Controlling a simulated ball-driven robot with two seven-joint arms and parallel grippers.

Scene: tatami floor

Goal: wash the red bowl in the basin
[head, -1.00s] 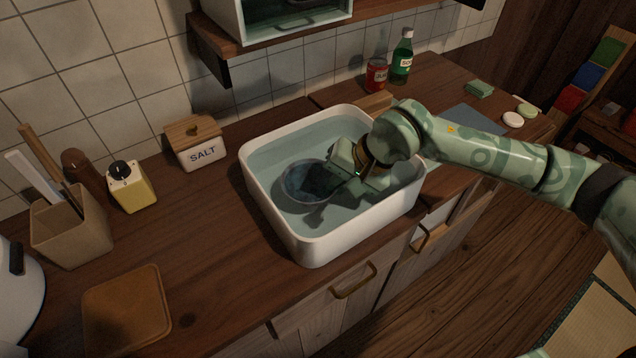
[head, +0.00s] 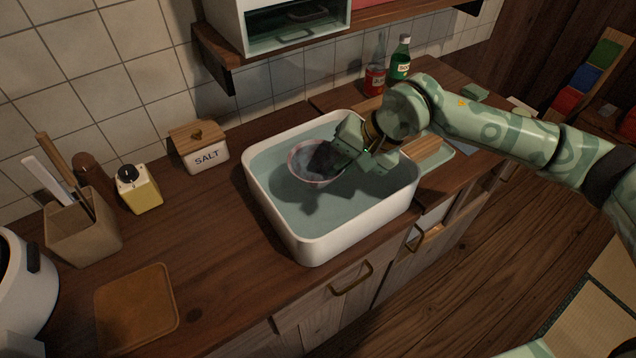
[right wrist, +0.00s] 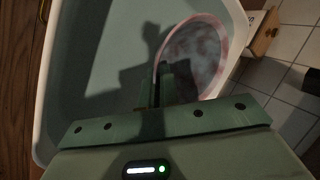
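The red bowl (head: 308,168) shows a pinkish-red rim and a dark, greyish inside. It is tilted at the water surface in the white basin (head: 365,228). My right gripper (head: 338,156) reaches in from the right and is shut on the bowl's near-right rim. In the right wrist view, the bowl (right wrist: 205,55) shows pink patches and the fingers (right wrist: 160,85) straddle its rim. Part of the bowl is hidden behind the gripper. My left gripper is out of view.
A brown board (head: 137,305) lies at front left. Red (head: 375,80) and green (head: 400,60) bottles stand behind. A shelf (head: 300,42) hangs above.

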